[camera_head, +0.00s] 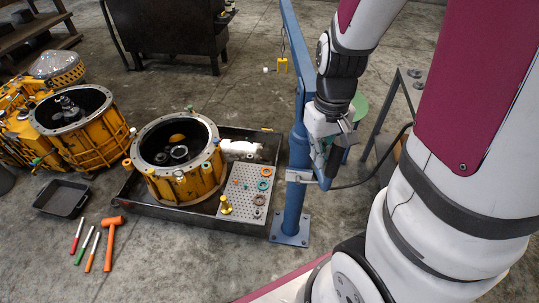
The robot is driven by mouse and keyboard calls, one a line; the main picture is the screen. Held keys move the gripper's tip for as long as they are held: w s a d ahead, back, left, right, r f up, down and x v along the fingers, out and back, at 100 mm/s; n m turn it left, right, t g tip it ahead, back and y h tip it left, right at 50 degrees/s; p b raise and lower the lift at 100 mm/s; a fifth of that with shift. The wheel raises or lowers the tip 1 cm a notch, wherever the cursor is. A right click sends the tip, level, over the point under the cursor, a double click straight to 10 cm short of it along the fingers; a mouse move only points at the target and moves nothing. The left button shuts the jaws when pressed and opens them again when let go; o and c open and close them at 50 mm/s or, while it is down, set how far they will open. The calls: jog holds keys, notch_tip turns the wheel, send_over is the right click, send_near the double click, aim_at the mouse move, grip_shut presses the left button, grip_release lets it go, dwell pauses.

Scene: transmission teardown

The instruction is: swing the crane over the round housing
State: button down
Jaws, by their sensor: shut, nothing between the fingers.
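The blue crane (297,195) stands on a square base plate on the floor, right of the tray. Its boom (291,35) runs up to the top edge, and a small yellow hook (282,66) hangs left of it. The round yellow housing (185,180) sits open and upright in the tray, left of the post, with parts visible inside. The hook is apart from the housing, farther back. My gripper (331,174) is shut beside the right side of the post, near a grey bracket (300,177). Its fingertips are partly hidden, and I cannot tell whether they touch the crane.
A black tray (150,205) holds the housing and a perforated plate with small rings. Another yellow casing (85,145) stands at left. A small black bin (62,198), an orange hammer (111,240) and several hand tools lie in front. A grey frame (393,100) stands right of the crane.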

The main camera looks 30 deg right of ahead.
jog(key=shift+s+d, duration=0.35)
jog(key=shift+d, duration=0.2)
jog(key=shift+s+d, duration=0.35)
jog(key=shift+d, duration=0.2)
jog(key=s+d+b, duration=0.1)
jog(key=d+b, duration=0.4)
jog(key=d, duration=1.6)
jog(key=shift+s+d, duration=0.15)
dwell(1.5)
jog(key=shift+w+d+b, duration=0.2)
jog(key=shift+d+b, duration=0.05)
jog(key=shift+d, duration=0.35)
jog(key=shift+w+d+b, duration=0.2)
jog(key=shift+d, duration=0.5)
